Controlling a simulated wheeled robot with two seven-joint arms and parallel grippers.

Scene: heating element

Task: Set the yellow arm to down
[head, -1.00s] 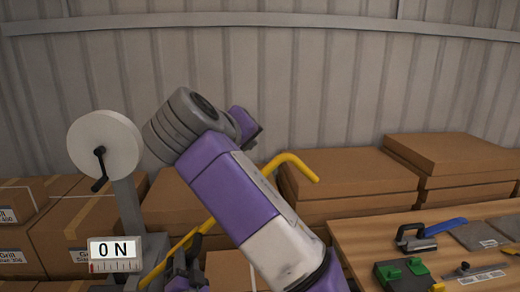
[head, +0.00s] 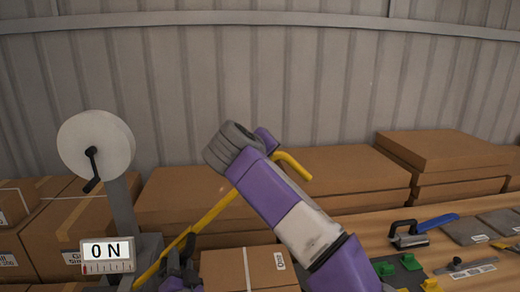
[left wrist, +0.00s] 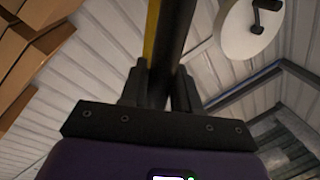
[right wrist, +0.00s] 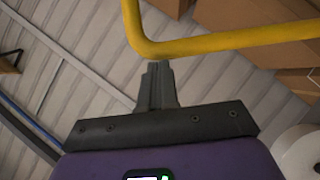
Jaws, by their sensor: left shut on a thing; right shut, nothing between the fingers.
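My left gripper (head: 183,268) is low in the head view at the bar's lower part. In the left wrist view its fingers (left wrist: 160,85) are shut on the bar, which shows a yellow and a dark side. My right arm crosses in front of the bar's upper part. In the right wrist view my right gripper (right wrist: 157,68) is shut and empty, its tips close below the yellow bend; touching cannot be told.
Cardboard boxes (head: 440,160) line the back wall. A wooden table (head: 370,228) at right holds a black-handled tool (head: 408,236) and green parts (head: 410,262).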

